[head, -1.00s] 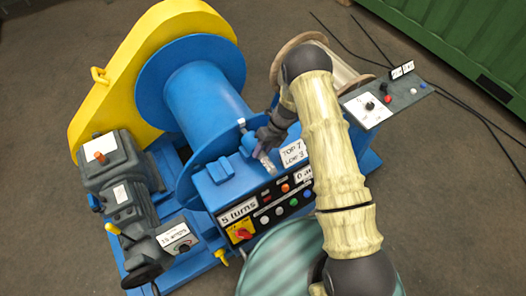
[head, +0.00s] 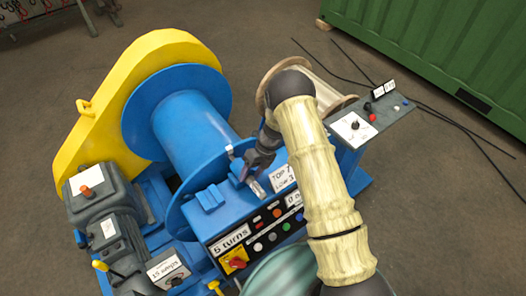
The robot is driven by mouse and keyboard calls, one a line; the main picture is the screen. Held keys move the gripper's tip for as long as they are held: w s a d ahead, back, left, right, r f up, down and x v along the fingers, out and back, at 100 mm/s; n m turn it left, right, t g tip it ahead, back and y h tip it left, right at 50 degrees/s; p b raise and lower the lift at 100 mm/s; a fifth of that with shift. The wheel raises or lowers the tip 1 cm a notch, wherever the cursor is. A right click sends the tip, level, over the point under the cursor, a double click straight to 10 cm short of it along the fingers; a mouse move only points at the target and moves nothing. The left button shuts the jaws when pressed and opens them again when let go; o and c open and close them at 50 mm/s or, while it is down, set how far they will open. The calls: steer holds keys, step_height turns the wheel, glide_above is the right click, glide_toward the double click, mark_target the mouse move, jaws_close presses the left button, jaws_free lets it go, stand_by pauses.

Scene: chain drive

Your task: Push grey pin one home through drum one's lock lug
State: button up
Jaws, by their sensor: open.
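The blue drum (head: 190,125) lies on its side between two round blue flanges, beside the yellow guard. My gripper (head: 246,170) is at the near flange's right edge, just above the blue control box. Its jaws are open, and their dark parts cover much of this spot. Two small pale grey pieces show here, one at the flange edge and one lower right over the box top. I cannot tell for sure which is the grey pin and which a fingertip. The lock lug is not clearly distinguishable among the blue parts, and how deep the pin sits cannot be seen.
The control box (head: 240,221) carries buttons and labels, including "5 turns". A grey motor (head: 98,200) stands at left, the yellow guard (head: 120,90) behind it. A pale reel (head: 325,90) and a switch panel (head: 375,130) are at right. A green container (head: 440,50) stands behind.

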steer(key=b+v, duration=0.4)
steer(key=v, duration=1.2)
steer(key=shift+d, duration=0.15)
steer(key=shift+w, duration=0.1)
steer(key=shift+d+r, duration=0.15)
steer(key=shift+r, duration=0.05)
steer(key=c, duration=0.7)
steer(key=shift+s+d+r+n, duration=0.2)
steer(key=shift+s+n, duration=0.1)
steer(key=shift+n, duration=0.2)
steer(key=c, duration=0.3)
steer(key=s+d+r+n, duration=0.1)
steer(key=n, duration=0.1)
steer(key=s+d+r+n+t+h, duration=0.1)
steer(key=s+d+n, duration=0.1)
steer(key=s+d+r+n, duration=0.1)
steer(key=s+n, duration=0.1)
steer(key=n, duration=0.1)
steer(key=shift+s+d+r+t+h, duration=0.15)
steer(key=shift+r+t+h, duration=0.15)
steer(key=shift+r+h, duration=0.1)
jaws_close()
steer(key=s+d+r+n+t+h, duration=0.1)
steer(key=s+d+r+n+t, duration=0.1)
steer(key=s+n, duration=0.6)
steer(key=s+d+r+n+t+h, duration=0.2)
steer(key=s+d+n, duration=0.2)
steer(key=s+n, duration=0.4)
steer(key=n, duration=0.5)
steer(key=shift+r, duration=0.4)
